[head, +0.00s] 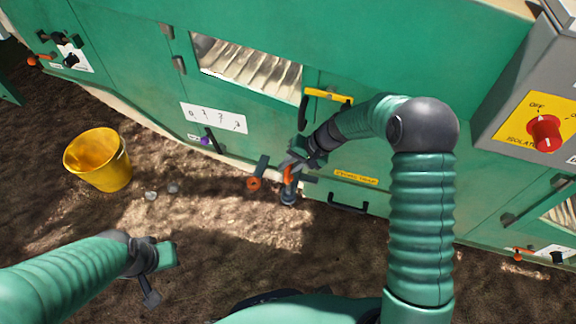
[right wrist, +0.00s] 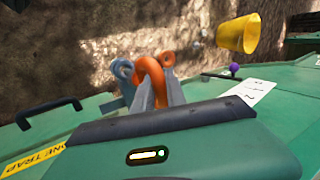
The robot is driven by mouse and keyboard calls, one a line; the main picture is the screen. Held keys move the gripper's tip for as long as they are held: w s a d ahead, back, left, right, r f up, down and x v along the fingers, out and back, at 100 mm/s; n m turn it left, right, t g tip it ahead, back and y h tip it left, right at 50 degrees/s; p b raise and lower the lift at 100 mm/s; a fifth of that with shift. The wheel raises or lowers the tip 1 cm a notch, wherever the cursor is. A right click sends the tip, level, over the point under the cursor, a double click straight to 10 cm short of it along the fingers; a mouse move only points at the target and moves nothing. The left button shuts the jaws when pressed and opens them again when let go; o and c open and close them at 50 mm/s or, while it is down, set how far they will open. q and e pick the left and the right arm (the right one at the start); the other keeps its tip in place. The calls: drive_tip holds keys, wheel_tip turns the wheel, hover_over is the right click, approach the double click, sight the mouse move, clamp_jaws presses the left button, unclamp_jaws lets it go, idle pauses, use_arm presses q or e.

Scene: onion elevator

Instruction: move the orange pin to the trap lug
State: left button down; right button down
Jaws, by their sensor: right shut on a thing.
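The orange pin (head: 288,174) is between the fingers of my right gripper (head: 291,168), which is shut on it. In the right wrist view the pin's bent orange loop (right wrist: 150,72) stands up between the fingertips. A blue-grey ring lug (head: 289,199) is just below the gripper; it shows left of the pin in the right wrist view (right wrist: 122,70). An orange ring (head: 253,184) is to the left on a green bracket. I cannot tell whether the pin touches either ring. My left gripper (head: 160,275) is open and empty above the soil.
The green machine wall carries a yellow trap label (head: 356,177), a black handle (head: 348,204), a yellow handle (head: 328,96) and a purple-knobbed lever (head: 206,141). A yellow bucket (head: 98,160) stands on the soil at left. A grey isolator box (head: 530,100) is at right.

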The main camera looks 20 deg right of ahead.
sight(291, 178)
drive_tip(key=shift+f+b, duration=1.3)
drive_tip(key=shift+f, duration=0.25)
drive_tip(key=shift+f+b, duration=1.2)
drive_tip(key=shift+f, duration=0.8)
drive_tip(key=c, duration=1.3)
unclamp_jaws()
drive_tip(key=p+v, duration=0.5)
drive_tip(key=v, duration=0.7)
drive_tip(key=shift+d+f+p, duration=0.1)
drive_tip(key=shift+p, duration=0.25)
